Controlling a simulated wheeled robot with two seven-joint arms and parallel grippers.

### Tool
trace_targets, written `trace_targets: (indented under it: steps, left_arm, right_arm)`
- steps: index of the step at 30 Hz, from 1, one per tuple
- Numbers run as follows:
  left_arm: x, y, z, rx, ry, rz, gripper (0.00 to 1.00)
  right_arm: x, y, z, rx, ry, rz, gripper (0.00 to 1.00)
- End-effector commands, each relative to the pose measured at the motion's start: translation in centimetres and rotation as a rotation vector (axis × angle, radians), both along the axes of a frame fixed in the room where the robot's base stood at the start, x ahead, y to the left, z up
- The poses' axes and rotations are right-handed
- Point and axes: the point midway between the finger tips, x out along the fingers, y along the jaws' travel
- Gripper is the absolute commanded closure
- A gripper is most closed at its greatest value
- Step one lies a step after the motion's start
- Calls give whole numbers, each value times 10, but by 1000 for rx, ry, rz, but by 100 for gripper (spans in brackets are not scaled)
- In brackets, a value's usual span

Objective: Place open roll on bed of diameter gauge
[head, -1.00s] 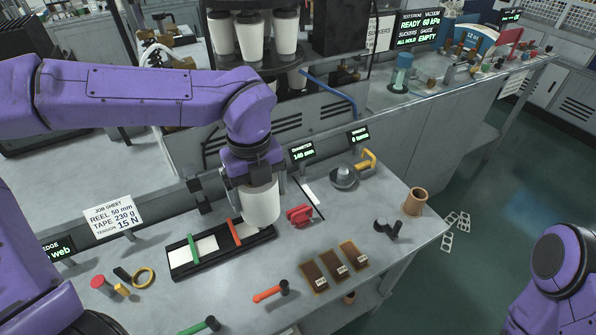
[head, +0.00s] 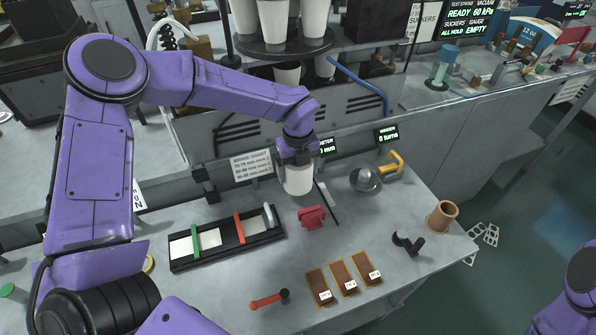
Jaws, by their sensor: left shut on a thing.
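My left gripper (head: 297,158) points down and is shut on a white roll (head: 298,181). The roll hangs upright below it at the back of the bench, left of a thin black-and-white strip (head: 327,203) and behind a red clamp-like block (head: 312,217). The diameter display (head: 325,146) stands just behind and is partly hidden by the gripper; only its last digit and "mm" can be read. I cannot make out the gauge bed clearly or tell whether the roll's underside touches anything. My right gripper is out of view.
A long black tray (head: 228,255) with green and red bands lies at left. A metal spindle (head: 365,181) with a yellow handle (head: 391,164) is at right.

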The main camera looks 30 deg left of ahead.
Motion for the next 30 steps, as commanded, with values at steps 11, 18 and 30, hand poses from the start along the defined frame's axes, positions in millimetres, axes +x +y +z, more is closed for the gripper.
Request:
trace_targets:
  steps: [11, 18, 30]
  left_arm:
    - [11, 3, -44, -2, 1, 1, 50]
    - [12, 3, -48, -2, 2, 3, 50]
    - [12, 4, -39, -2, -1, 3, 0]
  right_arm:
    - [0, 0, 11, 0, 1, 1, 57]
    - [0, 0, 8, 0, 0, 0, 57]
    - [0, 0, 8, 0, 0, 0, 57]
